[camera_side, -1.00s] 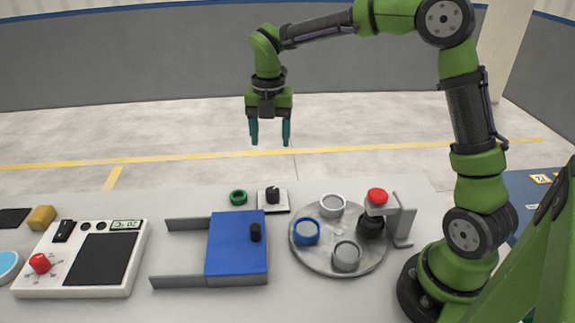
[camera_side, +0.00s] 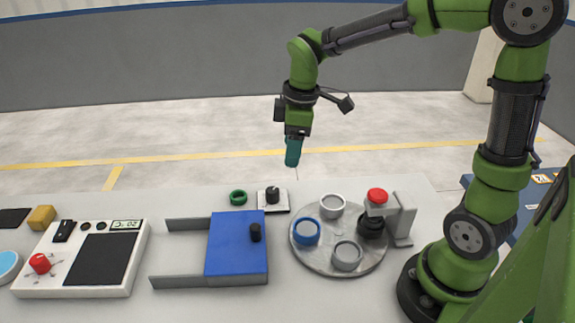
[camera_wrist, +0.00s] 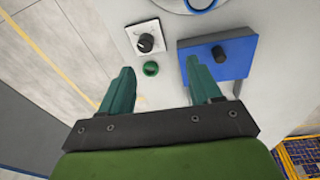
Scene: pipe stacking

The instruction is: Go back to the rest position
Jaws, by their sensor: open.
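My gripper (camera_side: 293,152) hangs in the air above and behind the table, fingers pointing down. It is seen edge-on in the side view. In the wrist view my gripper (camera_wrist: 160,92) shows two teal fingers spread apart with nothing between them. A green ring (camera_side: 238,198) lies on the table below; it also shows in the wrist view (camera_wrist: 151,68). Next to it is a white plate with a black knob (camera_side: 273,199), also in the wrist view (camera_wrist: 146,42).
On the table are a blue sliding box (camera_side: 230,243), a round grey tray (camera_side: 310,262) with rings and a blue cup (camera_side: 306,232), a red button (camera_side: 377,196) on a stand, a white panel (camera_side: 75,288) with a red knob, and a yellow block (camera_side: 41,217). The air around my gripper is clear.

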